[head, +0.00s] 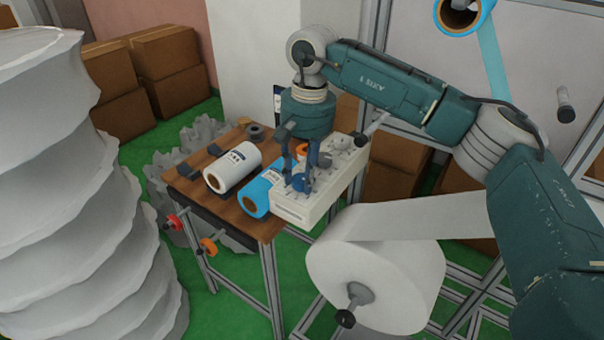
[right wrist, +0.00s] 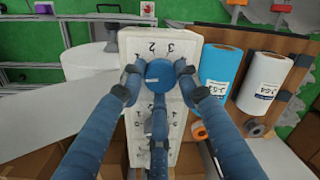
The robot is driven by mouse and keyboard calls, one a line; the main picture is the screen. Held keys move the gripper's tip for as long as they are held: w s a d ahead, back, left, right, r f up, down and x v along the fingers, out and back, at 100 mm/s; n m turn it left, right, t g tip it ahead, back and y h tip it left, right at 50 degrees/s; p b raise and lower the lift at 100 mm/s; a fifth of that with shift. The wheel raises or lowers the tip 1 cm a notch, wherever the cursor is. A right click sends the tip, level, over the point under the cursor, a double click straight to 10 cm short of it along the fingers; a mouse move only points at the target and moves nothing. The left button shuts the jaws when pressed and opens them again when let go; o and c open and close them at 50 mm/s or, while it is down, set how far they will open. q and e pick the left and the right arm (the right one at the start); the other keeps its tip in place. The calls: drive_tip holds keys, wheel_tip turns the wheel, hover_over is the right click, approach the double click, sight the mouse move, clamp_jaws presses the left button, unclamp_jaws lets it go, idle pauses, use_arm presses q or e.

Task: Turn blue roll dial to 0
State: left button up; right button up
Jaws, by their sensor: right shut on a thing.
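The blue roll dial (right wrist: 160,75) is a round blue knob on the sloped top of a white control box (right wrist: 146,44). In the head view the blue dial (head: 299,182) shows between my fingers near the front end of the box (head: 290,212). My right gripper (right wrist: 157,70) is shut on the dial, with its blue fingers around the rim. In the head view my right gripper (head: 299,187) points down at the box. The numerals 3 and 2 show beside the dial; the fingers partly hide the other marks, and I cannot read the dial's setting. My left gripper is not in view.
The box stands on a wooden table (head: 245,222) beside a blue roll (head: 258,193) and a white roll (head: 232,167). A large white roll (head: 375,270) hangs in front of the table.

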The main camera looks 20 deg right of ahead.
drive_tip(key=shift+a+n, duration=0.1)
drive_tip(key=shift+n, duration=0.4)
drive_tip(key=o, duration=1.1)
drive_tip(key=shift+o, duration=0.2)
drive_tip(key=shift+r, duration=0.1)
wheel_tip(320, 180, up, 12)
drive_tip(key=shift+s+d, duration=0.15)
drive_tip(key=shift+d, duration=0.25)
